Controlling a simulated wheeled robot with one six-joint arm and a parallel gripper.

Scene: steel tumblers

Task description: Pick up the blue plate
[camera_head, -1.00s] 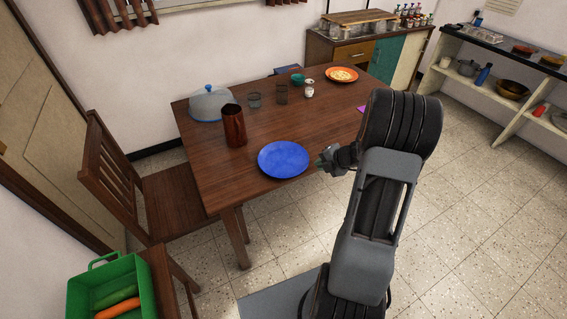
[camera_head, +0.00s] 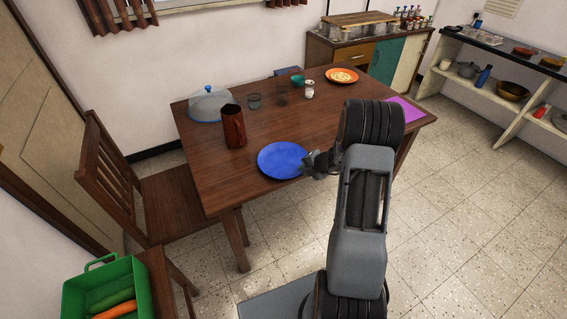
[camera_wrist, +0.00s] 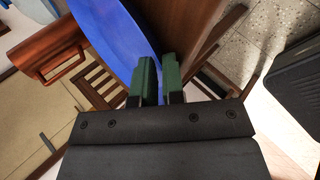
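The blue plate (camera_head: 281,160) lies flat near the front edge of the wooden table. My gripper (camera_head: 308,159) is at the plate's right rim in the head view. In the wrist view, the blue plate (camera_wrist: 118,40) fills the upper middle, and its rim runs down to the green fingers of my gripper (camera_wrist: 159,68). The fingers stand a little apart, with the rim at the gap between them. I cannot tell whether either finger touches the plate.
A brown pitcher (camera_head: 233,126) stands behind the plate on the left. A domed cover (camera_head: 210,105), cups (camera_head: 255,101), an orange plate (camera_head: 341,75) and a purple mat (camera_head: 405,109) are farther along the wooden table (camera_head: 200,160). A chair (camera_head: 165,200) stands at the left.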

